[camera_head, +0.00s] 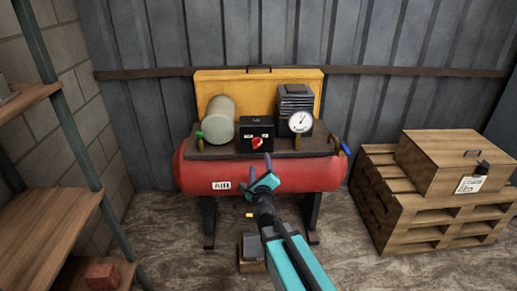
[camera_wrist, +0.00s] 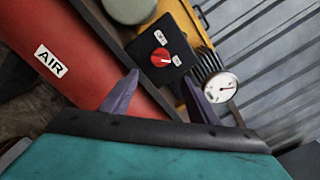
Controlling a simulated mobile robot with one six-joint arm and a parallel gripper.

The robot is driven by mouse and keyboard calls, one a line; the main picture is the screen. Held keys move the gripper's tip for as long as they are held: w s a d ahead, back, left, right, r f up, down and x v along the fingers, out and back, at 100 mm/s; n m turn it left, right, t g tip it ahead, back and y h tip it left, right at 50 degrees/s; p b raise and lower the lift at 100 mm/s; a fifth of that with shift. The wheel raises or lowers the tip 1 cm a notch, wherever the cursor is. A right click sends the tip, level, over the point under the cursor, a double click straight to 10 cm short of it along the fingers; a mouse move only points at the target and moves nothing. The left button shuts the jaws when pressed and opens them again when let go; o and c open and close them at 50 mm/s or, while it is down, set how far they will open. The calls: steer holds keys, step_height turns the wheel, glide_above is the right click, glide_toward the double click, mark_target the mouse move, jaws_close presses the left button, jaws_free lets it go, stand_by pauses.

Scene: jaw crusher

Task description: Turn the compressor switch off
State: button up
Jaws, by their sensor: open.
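The compressor switch is a red rotary knob (camera_head: 257,143) on the front of a black box (camera_head: 257,126). The box stands on top of the red air tank (camera_head: 190,174), between a pale cylinder and a pressure gauge. In the wrist view the red knob (camera_wrist: 161,57) sits between two small white labels, too small to read. My gripper (camera_head: 264,168) is open and empty, in front of the tank and a little below the knob. In the wrist view its two fingertips (camera_wrist: 163,82) spread on either side below the knob, apart from it.
The pressure gauge (camera_head: 301,122) stands right of the switch box, with the pale cylinder (camera_head: 219,120) on the left. A yellow panel (camera_head: 212,86) rises behind. Wooden pallets with a crate (camera_head: 445,165) stand at the right, and shelves (camera_head: 60,222) at the left.

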mark_target(257, 144)
steer(key=w, duration=1.2)
steer(key=shift+w+p, duration=0.35)
steer(key=shift+p, duration=0.1)
steer(key=c, duration=1)
steer(key=shift+c, duration=0.2)
